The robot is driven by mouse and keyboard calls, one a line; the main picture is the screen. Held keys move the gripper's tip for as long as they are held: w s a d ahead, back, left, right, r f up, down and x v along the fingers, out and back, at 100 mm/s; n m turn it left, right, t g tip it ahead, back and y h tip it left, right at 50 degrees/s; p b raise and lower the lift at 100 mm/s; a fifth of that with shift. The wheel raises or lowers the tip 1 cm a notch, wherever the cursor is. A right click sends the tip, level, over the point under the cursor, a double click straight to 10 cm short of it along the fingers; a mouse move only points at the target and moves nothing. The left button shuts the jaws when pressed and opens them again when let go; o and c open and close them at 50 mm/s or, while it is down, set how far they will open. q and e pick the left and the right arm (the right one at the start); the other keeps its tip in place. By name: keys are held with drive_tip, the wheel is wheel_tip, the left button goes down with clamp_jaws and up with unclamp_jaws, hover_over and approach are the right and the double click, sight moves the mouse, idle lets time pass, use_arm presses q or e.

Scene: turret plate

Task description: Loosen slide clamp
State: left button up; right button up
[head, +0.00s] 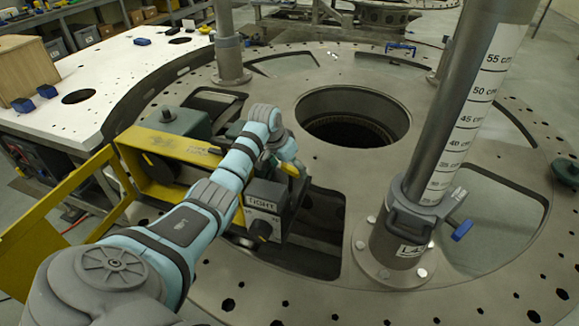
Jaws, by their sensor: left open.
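A grey slide clamp (412,208) sits around the large upright post (468,110) at the right, low down near its bolted base. A blue handle (462,230) sticks out from its right side. The post carries a centimetre scale. A similar collar (229,41) sits on the far post (226,15). My left arm reaches in from the lower left, over a yellow-framed unit. My left gripper (292,167) is open, well left of the near clamp and apart from it. Its fingers are partly hidden and small. My right gripper is not in view.
The grey turret plate (480,290) has a large round hole (353,118) and several cutouts. The yellow frame (150,165) and a dark labelled box (264,200) stand at the left, close to my arm. A white table (120,75) lies beyond. Space between gripper and post looks clear.

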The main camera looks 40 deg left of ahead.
use_arm(q)
drive_tip(key=shift+c, duration=0.2)
drive_tip(key=c, duration=1.1)
drive_tip(key=n+p, duration=0.1)
drive_tip(key=p, duration=0.1)
drive_tip(key=n+p, duration=0.1)
drive_tip(key=p, duration=0.1)
drive_tip(key=shift+d+r+y, duration=0.15)
drive_tip(key=shift+r+y, duration=0.15)
drive_tip(key=shift+r, duration=0.1)
drive_tip(key=shift+w+f+n+y, duration=0.1)
drive_tip(key=shift+f+n+y, duration=0.15)
drive_tip(key=shift+n, duration=0.35)
drive_tip(key=shift+f+n+y, duration=0.2)
drive_tip(key=shift+n+y, duration=0.05)
drive_tip(key=shift+n, duration=0.35)
drive_tip(key=shift+b, duration=0.3)
drive_tip(key=shift+r, duration=0.1)
drive_tip(key=o, duration=1.1)
drive_tip(key=shift+o, duration=0.2)
